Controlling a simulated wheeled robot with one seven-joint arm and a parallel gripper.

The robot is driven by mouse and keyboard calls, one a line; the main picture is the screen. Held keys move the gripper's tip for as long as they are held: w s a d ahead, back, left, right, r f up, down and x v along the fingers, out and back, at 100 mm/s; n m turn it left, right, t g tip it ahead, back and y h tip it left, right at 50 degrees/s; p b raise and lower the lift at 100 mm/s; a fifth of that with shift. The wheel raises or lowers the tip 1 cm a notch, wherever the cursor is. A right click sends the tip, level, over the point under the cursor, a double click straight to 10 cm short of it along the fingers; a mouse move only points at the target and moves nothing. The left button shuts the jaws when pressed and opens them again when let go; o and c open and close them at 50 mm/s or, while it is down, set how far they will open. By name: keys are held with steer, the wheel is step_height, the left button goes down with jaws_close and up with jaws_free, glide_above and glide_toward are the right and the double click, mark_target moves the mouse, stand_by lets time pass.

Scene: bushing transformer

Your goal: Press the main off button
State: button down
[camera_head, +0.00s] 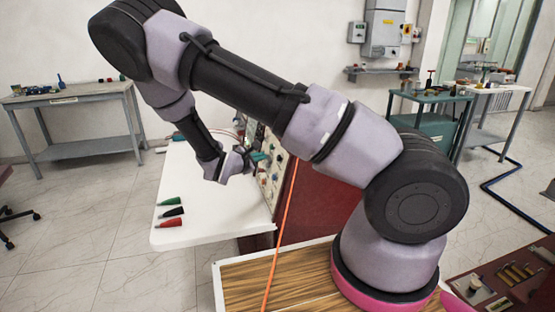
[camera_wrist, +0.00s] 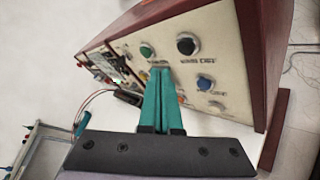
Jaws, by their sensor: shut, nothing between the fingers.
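The control panel (camera_wrist: 232,99) is a cream face on a dark red box, tilted in the wrist view. It carries a green button (camera_wrist: 147,49), a black button (camera_wrist: 187,44) and a blue button (camera_wrist: 204,83). Their small labels are too blurred to read surely, so I cannot tell which is the main off button. My gripper (camera_wrist: 160,70) is shut and empty, its teal fingers pointing at the panel just below the green and black buttons. The fingers partly hide an orange part (camera_wrist: 181,98). I cannot tell whether the tips touch. In the head view, my arm partly blocks the panel (camera_head: 267,176).
The box stands on a white table (camera_head: 200,218). Green, black and red pointed items (camera_head: 170,212) lie at its left front. An orange cable (camera_head: 280,235) hangs in front of the box. A grey workbench (camera_head: 75,98) stands at the back left.

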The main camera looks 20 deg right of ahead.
steer(key=shift+d+f, duration=0.15)
steer(key=shift+d, duration=0.5)
steer(key=shift+d+f, duration=0.15)
steer(key=shift+d, duration=0.5)
steer(key=shift+d, duration=0.1)
stand_by(1.0)
steer(key=shift+d+f, duration=0.1)
steer(key=shift+d, duration=0.25)
steer(key=shift+d+f, duration=0.1)
steer(key=shift+d, duration=0.35)
stand_by(0.6)
steer(key=shift+a, duration=0.15)
steer(key=shift+a+r, duration=0.2)
steer(key=shift+a, duration=0.5)
steer(key=shift+a+r, duration=0.2)
steer(key=shift+a, duration=0.6)
steer(key=shift+a+r, duration=0.2)
steer(key=shift+a, duration=0.65)
steer(key=shift+a+r, duration=0.2)
steer(key=shift+a, duration=0.6)
